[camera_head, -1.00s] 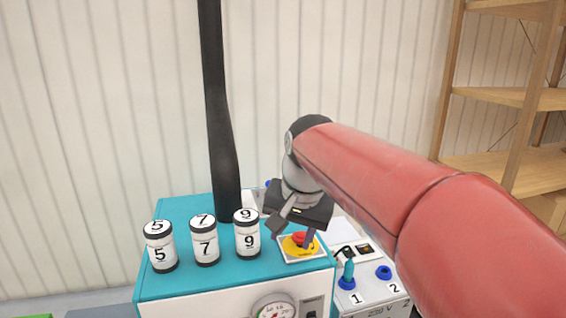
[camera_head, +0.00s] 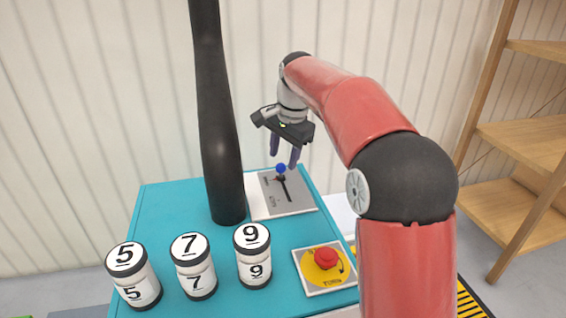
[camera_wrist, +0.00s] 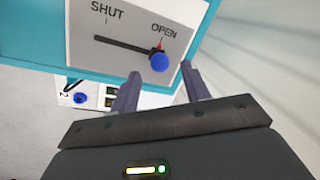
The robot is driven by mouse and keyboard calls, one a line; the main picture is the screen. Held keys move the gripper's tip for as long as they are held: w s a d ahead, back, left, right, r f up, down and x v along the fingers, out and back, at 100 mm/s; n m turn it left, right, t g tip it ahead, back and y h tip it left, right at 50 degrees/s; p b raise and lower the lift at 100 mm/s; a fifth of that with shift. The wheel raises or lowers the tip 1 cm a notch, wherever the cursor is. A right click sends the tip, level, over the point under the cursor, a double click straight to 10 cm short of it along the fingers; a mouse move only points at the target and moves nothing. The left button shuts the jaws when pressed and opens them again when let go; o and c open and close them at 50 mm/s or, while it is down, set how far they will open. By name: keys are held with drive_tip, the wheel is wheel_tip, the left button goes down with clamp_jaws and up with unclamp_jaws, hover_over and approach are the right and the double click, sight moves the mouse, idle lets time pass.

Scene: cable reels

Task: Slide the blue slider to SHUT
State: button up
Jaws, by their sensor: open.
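The blue slider (camera_head: 281,168) is a round blue knob on a grey slider plate (camera_head: 296,199) at the back right of the teal box top. In the wrist view the blue slider (camera_wrist: 159,62) sits at the OPEN end of a dark slot, by a small red pointer. SHUT is printed at the slot's other end on the slider plate (camera_wrist: 95,62). My gripper (camera_head: 283,160) is open and empty, with its fingers pointing down just above the knob. In the wrist view my gripper's (camera_wrist: 160,80) fingertips are on either side of the knob, which is not gripped.
A black pipe (camera_head: 217,120) rises from the teal box (camera_head: 160,220) left of the slider plate. Several numbered canisters (camera_head: 194,264) stand at the front left. A red button (camera_head: 326,257) on a yellow plate is at the front right. A wooden shelf (camera_head: 520,140) stands far right.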

sight(281, 171)
drive_tip(key=shift+w+a+f, duration=0.1)
drive_tip(key=shift+f, duration=0.65)
drive_tip(key=shift+w+a+f, duration=0.1)
drive_tip(key=shift+f, duration=0.6)
clamp_jaws()
